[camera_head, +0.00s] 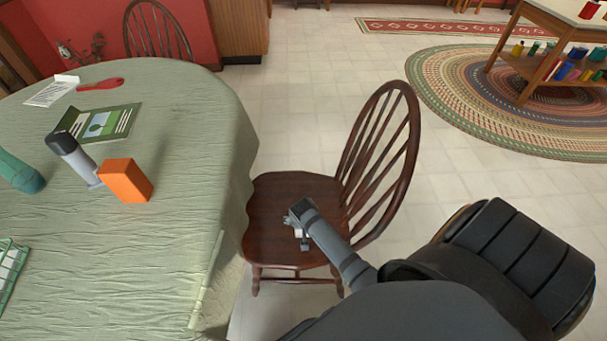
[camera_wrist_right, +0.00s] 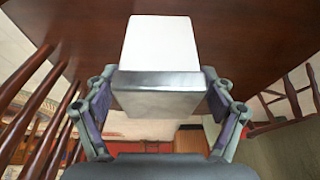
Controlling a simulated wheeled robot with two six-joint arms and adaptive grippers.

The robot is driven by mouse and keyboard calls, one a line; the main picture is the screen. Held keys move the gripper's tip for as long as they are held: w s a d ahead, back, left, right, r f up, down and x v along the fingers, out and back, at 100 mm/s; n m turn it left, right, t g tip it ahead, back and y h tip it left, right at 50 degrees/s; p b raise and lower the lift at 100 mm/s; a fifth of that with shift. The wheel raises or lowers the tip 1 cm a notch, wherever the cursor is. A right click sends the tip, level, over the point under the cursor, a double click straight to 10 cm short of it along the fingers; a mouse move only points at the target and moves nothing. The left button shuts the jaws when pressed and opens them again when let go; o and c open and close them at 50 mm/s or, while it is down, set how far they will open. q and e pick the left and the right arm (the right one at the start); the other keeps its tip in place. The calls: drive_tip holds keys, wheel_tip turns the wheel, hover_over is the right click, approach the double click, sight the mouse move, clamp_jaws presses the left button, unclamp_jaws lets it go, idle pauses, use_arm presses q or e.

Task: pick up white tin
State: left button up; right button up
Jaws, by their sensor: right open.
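The white tin (camera_wrist_right: 161,43) is a small box with a white face and a grey metallic end, seen close up in the right wrist view. It is on the dark wooden chair seat (camera_head: 275,194). In the head view my right arm largely hides it. My right gripper (camera_wrist_right: 160,82) is open, with one finger on each side of the tin's near end. I cannot tell whether the fingers touch it. In the head view my right gripper (camera_head: 301,238) is over the seat. My left gripper is not in view.
A cloth-covered table (camera_head: 130,255) stands at left, bearing an orange box (camera_head: 125,181), a grey bottle (camera_head: 76,160) and a booklet (camera_head: 103,124). Open tiled floor lies beyond the chair.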

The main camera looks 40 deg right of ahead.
drive_tip(key=shift+x, duration=0.95)
drive_tip(key=shift+s, duration=0.1)
drive_tip(key=c, duration=1.4)
drive_tip(key=shift+c, duration=0.2)
drive_tip(key=shift+r, duration=0.15)
